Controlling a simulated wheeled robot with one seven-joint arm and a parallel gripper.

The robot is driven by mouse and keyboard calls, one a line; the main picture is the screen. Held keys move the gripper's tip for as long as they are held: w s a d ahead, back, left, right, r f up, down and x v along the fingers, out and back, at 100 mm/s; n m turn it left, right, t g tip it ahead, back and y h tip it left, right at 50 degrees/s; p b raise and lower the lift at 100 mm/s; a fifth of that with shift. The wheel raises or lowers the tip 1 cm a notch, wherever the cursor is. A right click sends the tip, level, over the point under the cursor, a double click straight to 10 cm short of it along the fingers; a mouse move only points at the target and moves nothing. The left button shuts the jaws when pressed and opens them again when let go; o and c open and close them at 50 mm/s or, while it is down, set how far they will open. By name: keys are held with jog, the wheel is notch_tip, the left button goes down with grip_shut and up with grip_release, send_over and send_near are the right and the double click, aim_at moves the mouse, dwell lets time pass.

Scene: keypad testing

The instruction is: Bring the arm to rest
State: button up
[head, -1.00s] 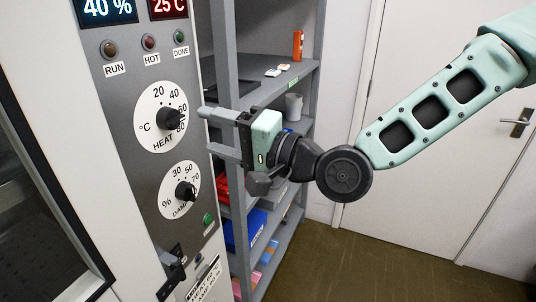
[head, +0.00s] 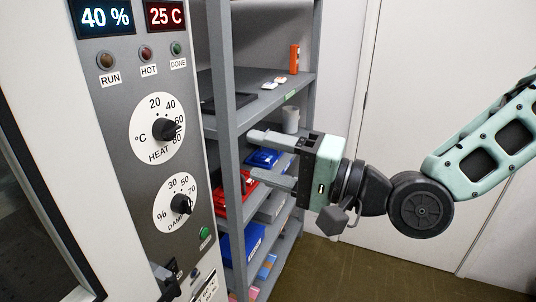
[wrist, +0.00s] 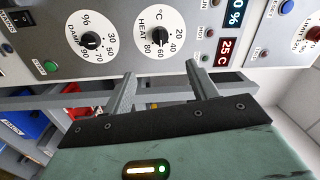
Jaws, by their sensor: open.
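My gripper (head: 268,158) is open and empty in the head view. It hangs in front of the grey shelf unit, to the right of the control panel and apart from it. My arm comes in from the right edge. In the wrist view the two fingers of my gripper (wrist: 162,92) stand apart with nothing between them. The panel's HEAT dial (head: 165,130) and damp dial (head: 182,203) show beyond the fingers in the wrist view too, with the HEAT dial (wrist: 160,36) nearly ahead.
The grey shelf unit (head: 281,95) holds a blue bin (head: 240,243), a red bin (head: 222,199), a grey mug (head: 290,120) and an orange item (head: 294,58). A white door (head: 430,60) stands behind my arm. The green-brown floor (head: 375,268) is clear at the lower right.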

jog(key=s+d+f+n+g+h, duration=0.25)
jog(key=f+h, duration=0.25)
jog(key=f, duration=0.3)
jog(key=s+d+f+n+g+h, duration=0.1)
jog(key=s+f+n+g+h, duration=0.15)
jog(key=f+n+h, duration=0.4)
jog(key=s+d+r+n+g+h, duration=0.1)
jog(key=s+d+h, duration=0.4)
jog(key=s+d, duration=0.6)
jog(key=shift+d+r+g, duration=0.45)
jog(key=shift+r+g, duration=0.1)
jog(key=shift+g, duration=0.15)
